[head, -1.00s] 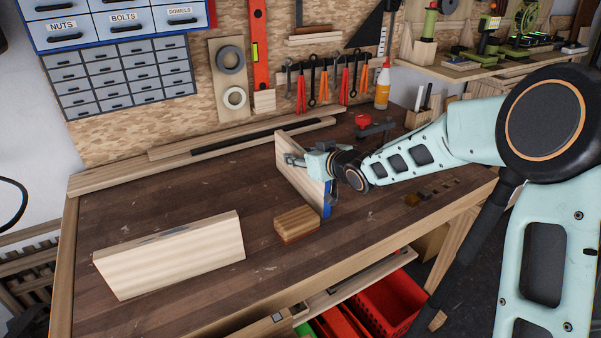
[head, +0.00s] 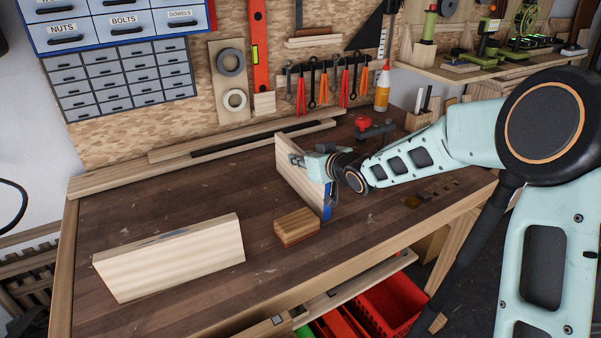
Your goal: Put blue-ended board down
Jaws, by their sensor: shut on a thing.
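The blue-ended board (head: 298,182) stands on its long edge at the middle of the workbench, with its blue end (head: 327,201) toward the front. My gripper (head: 300,160) is shut on the board near its top edge, reaching in from the right. The far finger shows on the board's left face. The board's lower edge appears at or very near the bench top; I cannot tell whether it touches.
A small wood block (head: 297,226) lies just in front of the board. Another pale board (head: 170,258) stands on edge at the front left. The workbench (head: 215,195) is clear between them. A red-topped tool (head: 365,125) is behind my arm.

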